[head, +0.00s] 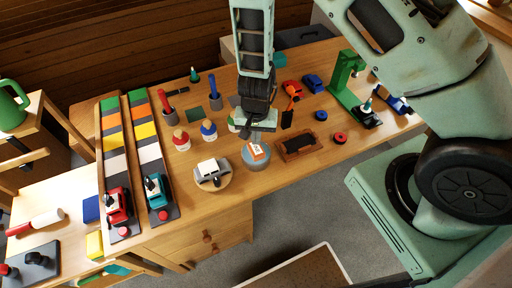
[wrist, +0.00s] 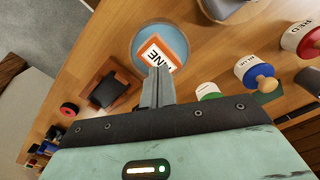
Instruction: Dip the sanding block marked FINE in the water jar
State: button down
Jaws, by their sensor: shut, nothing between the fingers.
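The sanding block (head: 257,150) is white and orange. In the wrist view its white label shows the letters "NE" (wrist: 155,54), the rest of the word being covered by my fingers. It lies within the rim of the round blue-grey water jar (head: 257,164), which also shows in the wrist view (wrist: 141,36). I cannot tell how deep it sits. My gripper (head: 254,133) is just above and behind the jar in the head view. In the wrist view its fingers (wrist: 159,73) are shut and empty, their tips overlapping the block's near edge.
A wooden tray (head: 317,147) with a dark pad stands right of the jar. A round board (head: 222,184) with a grey-and-white item is at left. Red (head: 182,144) and blue (head: 209,132) paint jars stand behind it. Red (head: 340,138) and blue rolls lie further right.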

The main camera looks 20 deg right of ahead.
aim_at(256, 148)
notch_tip(256, 148, up, 4)
jog(key=p, duration=0.3)
jog(key=shift+r+p, duration=0.25)
jog(key=shift+p, duration=0.1)
dwell(0.3)
jog(key=s+a+r+n+g+y+b, duration=0.1)
jog(key=s+a+r+n+b, duration=0.1)
jog(key=s+a+r+n, duration=0.4)
jog(key=s+a+r+n+y+b, duration=0.1)
jog(key=s+a+r+y+b, duration=0.2)
jog(key=r, duration=0.5)
jog(key=s+d+r+n+t+h+b, duration=0.1)
jog(key=s+d+r+n+h, duration=0.1)
jog(key=s+r+n, duration=0.4)
jog(key=s+r+h, duration=0.1)
jog(key=s, duration=0.4)
jog(key=shift+d+n+b, duration=0.35)
jog(key=shift+n+b, duration=0.05)
